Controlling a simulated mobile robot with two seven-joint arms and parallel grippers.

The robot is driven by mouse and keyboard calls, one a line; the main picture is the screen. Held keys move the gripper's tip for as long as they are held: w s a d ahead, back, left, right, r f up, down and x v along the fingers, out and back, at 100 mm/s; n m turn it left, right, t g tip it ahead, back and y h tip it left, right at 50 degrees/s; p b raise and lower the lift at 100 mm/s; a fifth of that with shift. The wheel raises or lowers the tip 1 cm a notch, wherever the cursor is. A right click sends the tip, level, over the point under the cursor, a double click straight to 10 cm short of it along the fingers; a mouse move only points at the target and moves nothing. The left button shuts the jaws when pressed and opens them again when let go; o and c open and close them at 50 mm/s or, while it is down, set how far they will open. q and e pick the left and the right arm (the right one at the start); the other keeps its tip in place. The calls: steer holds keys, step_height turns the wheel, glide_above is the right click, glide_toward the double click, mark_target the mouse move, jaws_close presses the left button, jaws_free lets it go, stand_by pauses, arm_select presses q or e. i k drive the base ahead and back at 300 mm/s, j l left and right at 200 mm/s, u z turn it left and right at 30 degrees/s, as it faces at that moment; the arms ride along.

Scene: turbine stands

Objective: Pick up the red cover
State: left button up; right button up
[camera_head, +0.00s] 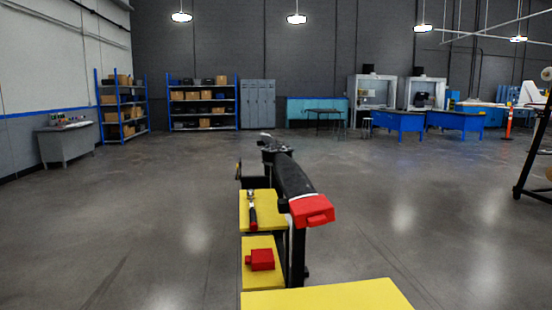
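A red cover-like piece (313,211) sits on the near end of a long black part (292,176), which rests on a black stand (298,255). A second, boxy red piece (261,260) with a small tab on its left lies on a lower yellow surface (262,279). I cannot tell from this view which of the two is the red cover of the task. Neither of my grippers shows in the head view, so their state cannot be seen.
A red-and-black handled tool (252,212) lies on a yellow surface (270,222) farther back. Another yellow surface (335,298) fills the bottom centre. Grey floor is clear on both sides. Shelves (203,105) and blue tables (398,123) stand far off. A black frame (533,160) stands at right.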

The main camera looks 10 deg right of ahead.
mark_target(263, 260)
steer(key=u, duration=0.25)
steer(key=j+u, duration=0.45)
steer(key=i+j, duration=0.2)
steer(key=j, duration=0.2)
steer(key=i+j, duration=0.25)
steer(key=j, duration=0.2)
steer(key=i+j+z, duration=0.1)
steer(key=i+j, duration=0.2)
steer(key=i, duration=0.15)
steer(key=i+j+z, duration=0.15)
steer(key=i+j, duration=0.2)
steer(key=i, duration=0.15)
steer(key=i+z, duration=0.25)
steer(key=i, duration=0.35)
steer(key=i+z, duration=0.3)
steer(key=i, duration=0.35)
steer(key=i+j+z, duration=0.1)
steer(key=i, duration=1.25)
steer(key=i+z, duration=0.35)
steer(key=i+j+z, duration=0.15)
steer(key=z, duration=0.2)
steer(key=i+j+z, duration=0.2)
steer(key=i+z, duration=0.15)
